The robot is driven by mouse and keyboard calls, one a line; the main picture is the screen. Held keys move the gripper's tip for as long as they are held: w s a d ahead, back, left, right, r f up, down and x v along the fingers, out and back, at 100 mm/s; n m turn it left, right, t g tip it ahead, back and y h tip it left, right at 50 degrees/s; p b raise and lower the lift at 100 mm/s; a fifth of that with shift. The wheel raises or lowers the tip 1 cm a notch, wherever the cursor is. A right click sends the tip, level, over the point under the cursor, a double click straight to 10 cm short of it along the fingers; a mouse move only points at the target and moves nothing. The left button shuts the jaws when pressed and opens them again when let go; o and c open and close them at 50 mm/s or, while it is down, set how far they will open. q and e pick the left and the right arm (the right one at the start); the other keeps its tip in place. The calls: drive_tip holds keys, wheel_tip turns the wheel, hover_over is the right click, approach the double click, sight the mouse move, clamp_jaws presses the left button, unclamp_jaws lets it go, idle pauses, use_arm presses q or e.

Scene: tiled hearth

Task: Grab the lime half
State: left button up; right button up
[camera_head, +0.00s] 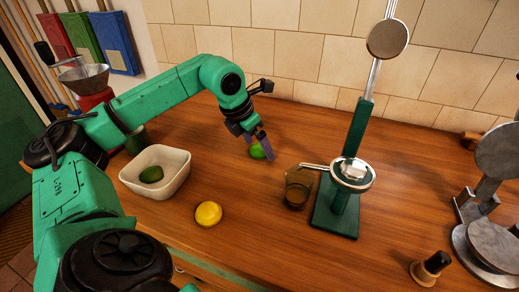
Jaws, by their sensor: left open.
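A green lime half (257,151) lies on the wooden counter in the middle of the view. My left gripper (262,147) points down right at it, its fingers partly covering it. The gripper is open; whether a finger touches the lime is not clear. Another green lime piece (151,174) lies in the white bowl (181,172) to the left. A yellow lemon half (208,213) sits on the counter in front of the bowl. My right gripper is not in view.
A green citrus press (340,205) stands right of the gripper, with a brown glass (298,188) under its spout. A metal press (490,240) and a small wooden-handled tool (430,268) stand at the right. A tiled wall (300,50) closes the back.

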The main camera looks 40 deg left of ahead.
use_arm(q)
drive_tip(key=c, duration=1.4)
drive_tip(key=shift+r, duration=0.1)
